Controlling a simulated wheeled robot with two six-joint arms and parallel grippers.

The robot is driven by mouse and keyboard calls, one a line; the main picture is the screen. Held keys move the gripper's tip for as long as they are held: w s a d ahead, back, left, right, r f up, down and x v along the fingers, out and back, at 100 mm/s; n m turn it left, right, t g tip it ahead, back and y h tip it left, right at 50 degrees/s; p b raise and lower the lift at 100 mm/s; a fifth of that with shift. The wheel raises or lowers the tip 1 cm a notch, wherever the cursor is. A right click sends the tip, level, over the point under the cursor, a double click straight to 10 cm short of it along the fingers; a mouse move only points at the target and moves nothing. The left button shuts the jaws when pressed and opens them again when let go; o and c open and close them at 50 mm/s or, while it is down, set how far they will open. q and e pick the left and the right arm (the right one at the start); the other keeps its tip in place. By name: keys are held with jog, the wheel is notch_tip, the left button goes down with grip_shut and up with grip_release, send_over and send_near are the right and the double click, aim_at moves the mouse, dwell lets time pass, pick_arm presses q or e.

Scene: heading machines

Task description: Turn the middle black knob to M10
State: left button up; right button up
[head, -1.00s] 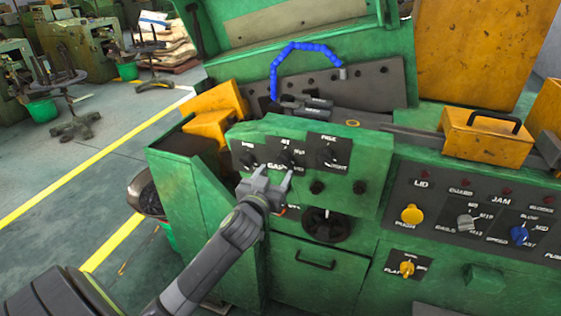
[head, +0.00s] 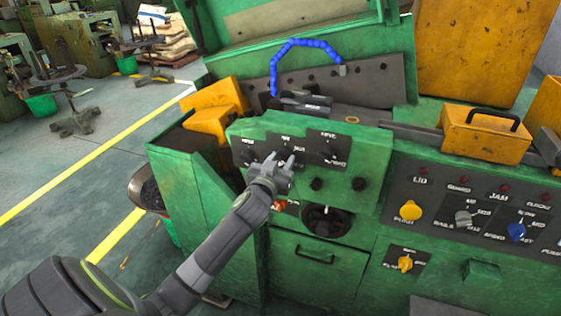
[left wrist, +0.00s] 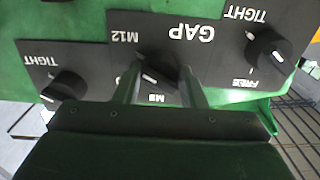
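The middle black knob (left wrist: 158,72) sits on a dark plate marked GAP, with M12 and M8 labels, which reads upside down in the left wrist view. A white mark shows on the knob; its exact setting is hard to read. My left gripper (head: 281,158) is at the middle plate (head: 288,143) in the head view and hides most of the knob. In the left wrist view its two fingers (left wrist: 158,80) are apart, one on each side of the knob. I see no clear grip on it. My right gripper is not in view.
Black knobs flank the middle one on the left plate (head: 248,153) and the right plate (head: 329,150). A panel with yellow, grey and blue knobs (head: 465,217) is at right.

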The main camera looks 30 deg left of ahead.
pick_arm(q)
jog(key=c, duration=0.3)
jog(key=shift+f, duration=0.1)
jog(key=n+b, duration=0.4)
jog(key=n, duration=0.4)
jog(key=shift+d+n+b, duration=0.1)
jog(key=shift+n+b, duration=0.5)
jog(key=shift+n, duration=1.4)
